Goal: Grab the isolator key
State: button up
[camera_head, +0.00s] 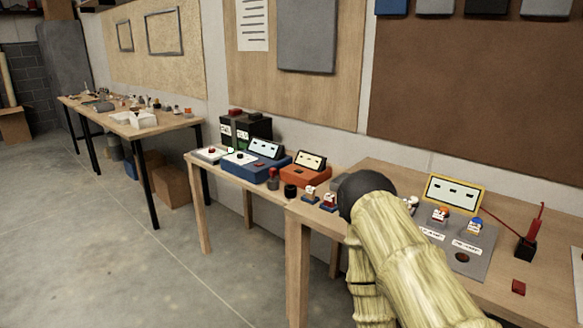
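I cannot tell for sure which thing is the isolator key. A grey panel (471,262) on the near right table bears small red, white and blue parts and a dark round spot. A red upright piece (535,222) stands in a dark block at the panel's right. A small red block (518,287) lies on the table near the front. My bamboo-patterned arm, with a dark rounded joint, crosses the lower middle and hides part of the table and the panel's left side. My gripper's fingers do not show.
The near table (388,168) holds a yellow-framed display (454,194). The adjoining table at left carries a blue console (257,161), an orange console (305,172) and a dark box (244,130). A farther table (166,125) stands along the wall. The floor (120,250) at left is clear.

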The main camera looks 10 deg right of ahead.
aim_at(272, 171)
jog(key=z, duration=0.2)
jog(key=i, duration=0.9)
